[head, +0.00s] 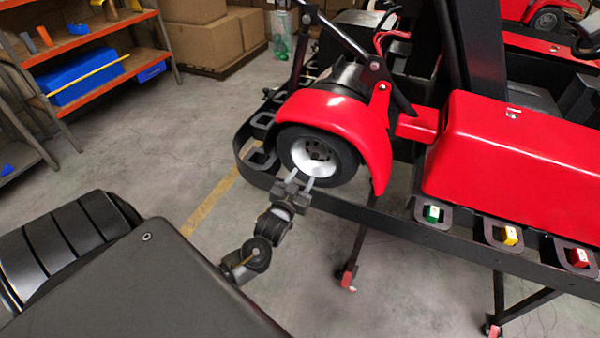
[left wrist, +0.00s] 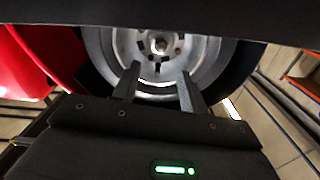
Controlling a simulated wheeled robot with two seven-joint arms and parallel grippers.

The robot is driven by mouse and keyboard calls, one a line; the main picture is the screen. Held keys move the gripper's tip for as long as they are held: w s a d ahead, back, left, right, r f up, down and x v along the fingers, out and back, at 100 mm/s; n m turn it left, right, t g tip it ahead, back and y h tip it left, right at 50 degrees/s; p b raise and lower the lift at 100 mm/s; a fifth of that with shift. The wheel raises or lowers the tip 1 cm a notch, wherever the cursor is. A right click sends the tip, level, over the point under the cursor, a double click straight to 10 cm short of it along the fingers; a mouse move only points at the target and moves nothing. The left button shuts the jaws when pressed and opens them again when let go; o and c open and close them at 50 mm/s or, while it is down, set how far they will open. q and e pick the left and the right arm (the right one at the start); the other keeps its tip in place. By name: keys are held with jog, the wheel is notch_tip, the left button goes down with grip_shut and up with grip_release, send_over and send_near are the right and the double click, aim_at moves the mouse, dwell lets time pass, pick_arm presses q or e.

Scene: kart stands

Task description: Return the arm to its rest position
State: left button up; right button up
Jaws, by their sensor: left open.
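My left gripper (head: 301,178) is open in front of the kart's wheel (head: 318,154), close to its lower rim. In the left wrist view, its two fingers (left wrist: 157,78) stand apart, pointing at the silver hub (left wrist: 160,44), with nothing seen between them. I cannot tell whether the fingertips touch the wheel. The wheel has a black tyre and sits under a red fender (head: 345,112). My right gripper is not in view.
The kart stand's black rail (head: 400,228) runs below the wheel to the right, holding green (head: 433,213), yellow (head: 510,236) and red (head: 578,257) blocks. Orange shelves (head: 95,50) stand at the left. Cardboard boxes (head: 205,45) are behind. The floor (head: 150,145) between is clear.

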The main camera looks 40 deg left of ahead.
pick_arm(q)
jog(key=shift+s+d, duration=0.15)
jog(key=shift+s, duration=0.35)
